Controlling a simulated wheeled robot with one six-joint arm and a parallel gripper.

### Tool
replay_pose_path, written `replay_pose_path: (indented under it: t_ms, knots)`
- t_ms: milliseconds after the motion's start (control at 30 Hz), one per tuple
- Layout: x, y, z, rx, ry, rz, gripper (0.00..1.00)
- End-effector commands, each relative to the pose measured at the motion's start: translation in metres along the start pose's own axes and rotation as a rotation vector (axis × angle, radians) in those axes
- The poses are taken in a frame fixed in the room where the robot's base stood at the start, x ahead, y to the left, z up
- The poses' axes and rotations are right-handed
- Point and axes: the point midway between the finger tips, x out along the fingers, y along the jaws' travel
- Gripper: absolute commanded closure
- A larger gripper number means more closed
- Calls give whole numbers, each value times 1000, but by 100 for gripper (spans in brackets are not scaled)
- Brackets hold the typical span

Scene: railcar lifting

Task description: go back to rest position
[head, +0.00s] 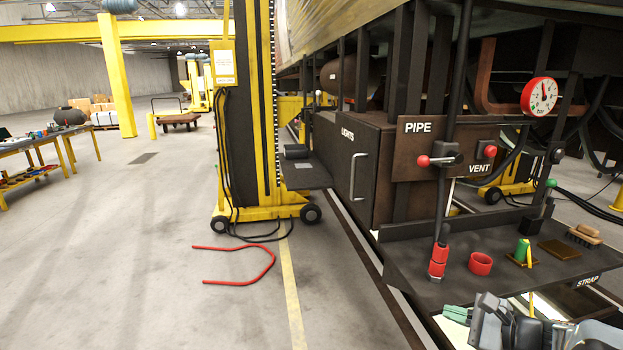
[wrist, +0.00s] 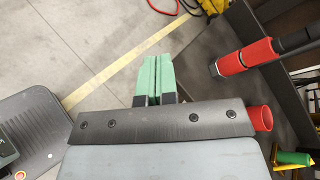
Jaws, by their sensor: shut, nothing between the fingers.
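My gripper (head: 457,314) shows at the bottom right of the head view, low by the near edge of the dark shelf. In the wrist view its two green fingertips (wrist: 153,76) lie side by side, closed against each other with nothing held. In the wrist view the fingers point over the shelf edge towards the grey floor. A red coupling (head: 438,262) on a dark vertical hose stands to the right of the fingertips in the wrist view (wrist: 243,57), apart from them. A red ring (head: 480,264) on the shelf is partly hidden by my gripper body in the wrist view (wrist: 261,117).
The shelf (head: 405,262) also carries a green cylinder (head: 521,250) and a brush (head: 585,234). Above it are the PIPE and VENT panel (head: 445,150) and a round gauge (head: 540,96). A yellow lifting column (head: 248,110) stands left; open floor (head: 130,260) lies beyond.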

Motion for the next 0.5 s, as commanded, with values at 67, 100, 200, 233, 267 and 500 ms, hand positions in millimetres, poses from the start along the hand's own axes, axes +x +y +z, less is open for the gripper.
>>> replay_pose_path:
  t_ms: [67,100,200,233,267,500]
  knots:
    - [12,37,6,-145,76,213,100]
    - [15,56,8,-235,115,326,100]
    - [14,94,11,-497,195,598,100]
    - [12,103,12,-583,216,672,100]
    - [10,110,13,-674,233,744,100]
    - [1,127,37,-1385,304,1127,100]
